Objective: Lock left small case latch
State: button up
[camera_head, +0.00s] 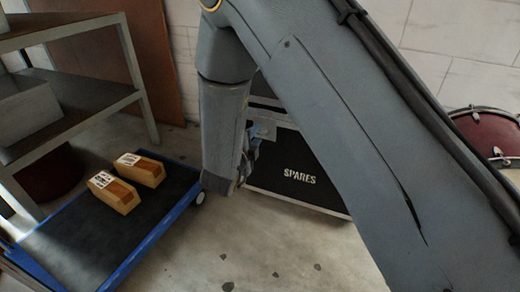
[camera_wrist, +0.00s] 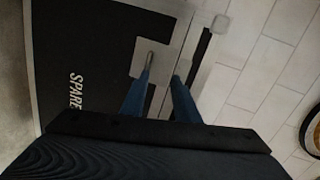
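The black spares case (camera_head: 300,192) has metal edging and white "SPARES" lettering. It stands on the floor behind my arm, which hides part of it. In the wrist view its dark front (camera_wrist: 80,50) appears turned sideways. A pale metal latch plate (camera_wrist: 140,62) sits on the front near the lid seam, left of the lettering as it reads. My gripper (camera_wrist: 164,68) is open, its two blue fingers apart at the latch plate. Whether they touch the latch, and the latch's exact position, is unclear. In the head view my gripper (camera_head: 253,138) is partly hidden by my arm.
A red drum (camera_head: 485,132) is at the far right. The floor (camera_head: 260,245) before the case is clear.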

aim_at(261, 134)
notch_tip(261, 134, down, 4)
jog(key=s+a+m+t+h+b, duration=0.1)
jog(key=m+t+h+b, duration=0.1)
jog(key=b, duration=0.1)
jog(key=shift+b+x, duration=1.55)
jog(key=shift+x, duration=2.05)
jog(key=shift+a, duration=0.1)
grip_shut()
